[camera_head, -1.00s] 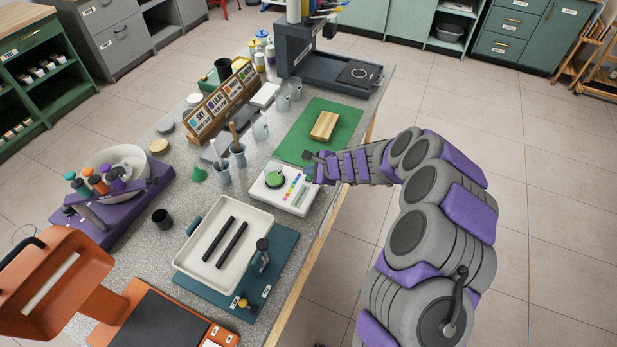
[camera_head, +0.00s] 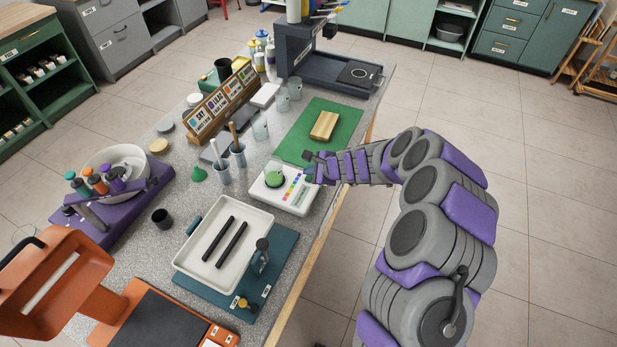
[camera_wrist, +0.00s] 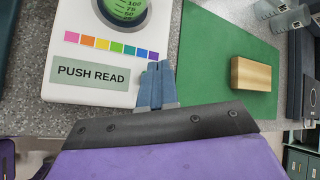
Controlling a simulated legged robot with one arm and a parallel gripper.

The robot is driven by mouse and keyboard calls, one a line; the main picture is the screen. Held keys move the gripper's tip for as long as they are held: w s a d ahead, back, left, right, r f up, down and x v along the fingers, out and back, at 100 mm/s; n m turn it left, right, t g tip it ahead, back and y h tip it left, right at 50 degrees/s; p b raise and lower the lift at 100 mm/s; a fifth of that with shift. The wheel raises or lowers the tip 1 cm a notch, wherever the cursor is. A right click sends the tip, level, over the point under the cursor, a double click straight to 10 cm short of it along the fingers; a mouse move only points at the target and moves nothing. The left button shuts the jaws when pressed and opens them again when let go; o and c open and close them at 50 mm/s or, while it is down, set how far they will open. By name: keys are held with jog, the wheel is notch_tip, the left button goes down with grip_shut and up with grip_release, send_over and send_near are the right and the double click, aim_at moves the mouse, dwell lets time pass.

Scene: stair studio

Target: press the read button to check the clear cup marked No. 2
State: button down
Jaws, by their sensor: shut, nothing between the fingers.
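The white reader (camera_head: 283,190) lies on the bench and bears a row of colour swatches. Its "PUSH READ" label (camera_wrist: 92,74) is plain in the wrist view. My gripper (camera_wrist: 157,66) is shut and empty at the reader's right edge, to the right of the label. It shows small in the head view (camera_head: 307,165). I cannot tell whether its tips touch the reader.
A wooden block (camera_head: 324,125) lies on the green mat (camera_head: 343,118). A white tray (camera_head: 258,222) with two black bars is in front. A bottle stand (camera_head: 92,228) is at left.

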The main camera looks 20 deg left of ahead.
aim_at(311, 179)
jog(key=shift+f+b, duration=0.3)
jog(key=shift+f+b, duration=0.4)
jog(key=shift+f, duration=0.05)
dwell(0.8)
jog(key=shift+r, duration=0.1)
jog(key=shift+r+p, duration=0.6)
jog(key=shift+r, duration=0.2)
jog(key=shift+r, duration=0.1)
notch_tip(311, 179, up, 5)
jog(key=p, duration=0.3)
jog(key=shift+p, duration=0.4)
dwell(0.5)
